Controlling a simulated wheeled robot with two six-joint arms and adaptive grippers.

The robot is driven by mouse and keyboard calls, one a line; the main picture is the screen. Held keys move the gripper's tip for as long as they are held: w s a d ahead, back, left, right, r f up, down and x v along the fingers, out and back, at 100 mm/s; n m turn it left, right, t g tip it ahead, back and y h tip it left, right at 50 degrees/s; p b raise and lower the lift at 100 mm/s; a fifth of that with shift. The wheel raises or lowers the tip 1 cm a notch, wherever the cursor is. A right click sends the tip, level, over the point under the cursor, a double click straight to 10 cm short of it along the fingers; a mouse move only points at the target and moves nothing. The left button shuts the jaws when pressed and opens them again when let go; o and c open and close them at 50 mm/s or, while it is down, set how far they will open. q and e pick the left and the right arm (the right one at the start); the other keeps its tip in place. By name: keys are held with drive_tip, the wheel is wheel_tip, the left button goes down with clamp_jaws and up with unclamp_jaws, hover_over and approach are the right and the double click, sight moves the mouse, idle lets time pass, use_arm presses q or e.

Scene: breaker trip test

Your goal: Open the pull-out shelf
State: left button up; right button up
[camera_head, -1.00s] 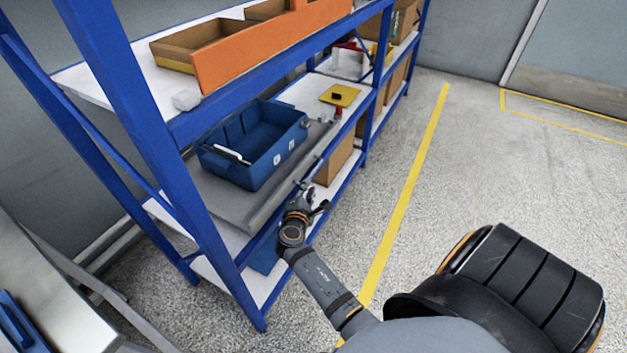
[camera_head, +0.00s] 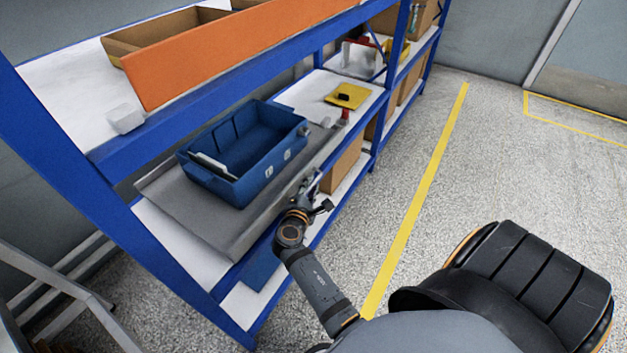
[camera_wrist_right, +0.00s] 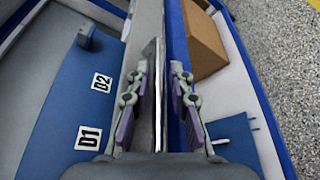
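The pull-out shelf (camera_head: 213,228) is a grey flat tray on the middle level of the blue rack, with a blue bin (camera_head: 237,188) on it. Its front edge looks roughly in line with the rack's front beam. My right gripper (camera_head: 306,188) is at this front edge, right of the bin. In the right wrist view, the fingers of my right gripper (camera_wrist_right: 159,80) are apart, one on each side of the thin front edge, with narrow gaps visible. The bin (camera_wrist_right: 62,110) fills the left of that view, with labels D1 and D2. My left gripper is not in view.
An orange-fronted box (camera_head: 235,52) and a small white block (camera_head: 125,118) are on the level above. A yellow plate (camera_head: 346,95) lies behind the tray's right end. A cardboard box (camera_head: 344,162) stands below. The floor right of the rack is clear.

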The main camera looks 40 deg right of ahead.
drive_tip(key=shift+r, duration=0.1)
clamp_jaws()
drive_tip(key=shift+s, duration=0.1)
idle(0.4)
